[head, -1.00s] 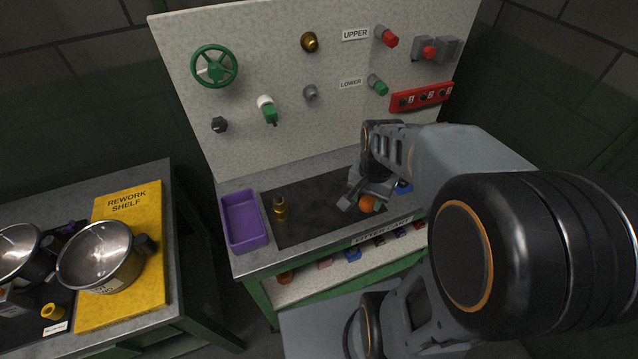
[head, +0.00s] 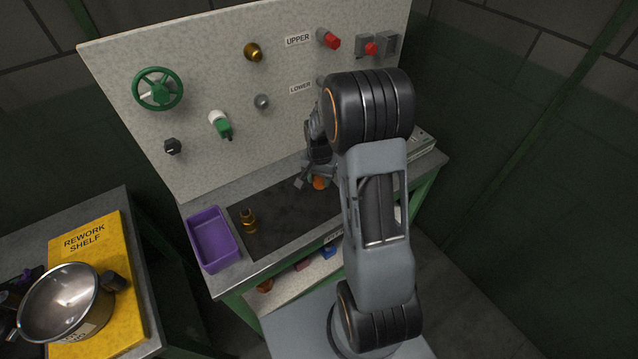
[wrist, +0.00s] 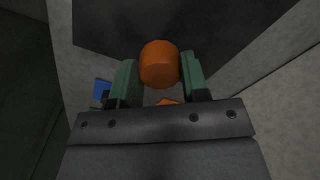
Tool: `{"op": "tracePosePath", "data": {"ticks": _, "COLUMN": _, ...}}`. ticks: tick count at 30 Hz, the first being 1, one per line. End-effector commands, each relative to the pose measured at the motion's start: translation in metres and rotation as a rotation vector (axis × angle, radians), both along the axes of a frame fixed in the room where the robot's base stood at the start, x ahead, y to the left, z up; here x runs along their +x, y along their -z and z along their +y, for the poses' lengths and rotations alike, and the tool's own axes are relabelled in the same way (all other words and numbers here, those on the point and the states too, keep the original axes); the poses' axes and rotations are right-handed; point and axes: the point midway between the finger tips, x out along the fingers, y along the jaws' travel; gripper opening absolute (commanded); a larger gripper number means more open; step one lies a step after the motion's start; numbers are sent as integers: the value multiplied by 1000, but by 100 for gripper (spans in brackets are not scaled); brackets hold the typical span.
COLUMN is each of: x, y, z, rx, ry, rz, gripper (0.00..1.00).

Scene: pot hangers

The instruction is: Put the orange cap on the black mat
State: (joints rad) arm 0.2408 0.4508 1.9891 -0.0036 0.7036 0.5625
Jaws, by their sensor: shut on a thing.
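The orange cap (wrist: 160,64) is between the two green-padded fingers of my gripper (wrist: 160,80) in the wrist view, and the gripper is shut on it. In the head view the orange cap (head: 319,183) shows just beside my gripper (head: 310,182), close to the right part of the black mat (head: 283,215). The black mat lies on the bench and also fills the top of the wrist view (wrist: 120,25). I cannot tell how high the cap is above the surface.
A brass fitting (head: 248,220) stands on the mat's left part. A purple tray (head: 213,240) sits left of the mat. The upright panel (head: 200,80) behind carries a green handwheel (head: 158,89) and valves. A yellow rework shelf (head: 88,245) with a pot (head: 65,300) is at left.

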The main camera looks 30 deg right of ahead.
Motion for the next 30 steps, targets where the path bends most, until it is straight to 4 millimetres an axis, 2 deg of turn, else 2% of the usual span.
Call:
{"op": "tracePosePath", "data": {"ticks": 9, "x": 5, "y": 33, "z": -2, "rx": 0, "ry": 1, "rz": 1, "gripper": 13}}
{"op": "tracePosePath", "data": {"ticks": 22, "x": 5, "y": 40, "z": -1, "rx": 0, "ry": 0, "rz": 0, "gripper": 13}}
{"op": "tracePosePath", "data": {"ticks": 23, "x": 5, "y": 38, "z": -1, "rx": 0, "ry": 0, "rz": 0, "gripper": 44}}
{"op": "tracePosePath", "data": {"ticks": 30, "x": 5, "y": 38, "z": -1, "rx": 0, "ry": 0, "rz": 0, "gripper": 67}}
